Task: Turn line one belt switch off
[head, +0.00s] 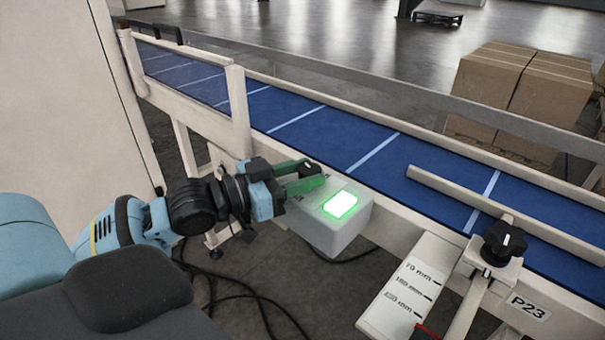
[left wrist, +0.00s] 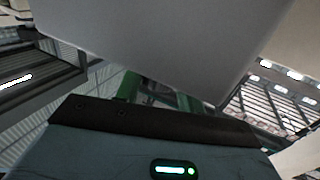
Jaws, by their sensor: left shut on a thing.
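The belt switch sits on a pale grey control box (head: 338,227) fixed to the side of the conveyor. A square green lamp (head: 341,205) on the box's top is lit. My left gripper (head: 306,178) reaches in from the left, with its green fingers at the far left part of the box top. It is shut on the switch knob, which the fingers mostly hide, so I cannot tell its angle. In the left wrist view the grey box (left wrist: 170,35) fills the top, and the green fingers show partly below it. My right gripper is not in view.
The blue conveyor belt (head: 375,157) runs behind the box, with pale rails. A black knob (head: 503,243) and a millimetre scale plate (head: 405,298) stand to the right. Cartons (head: 525,85) are beyond the belt. Black cables (head: 262,300) lie on the floor below.

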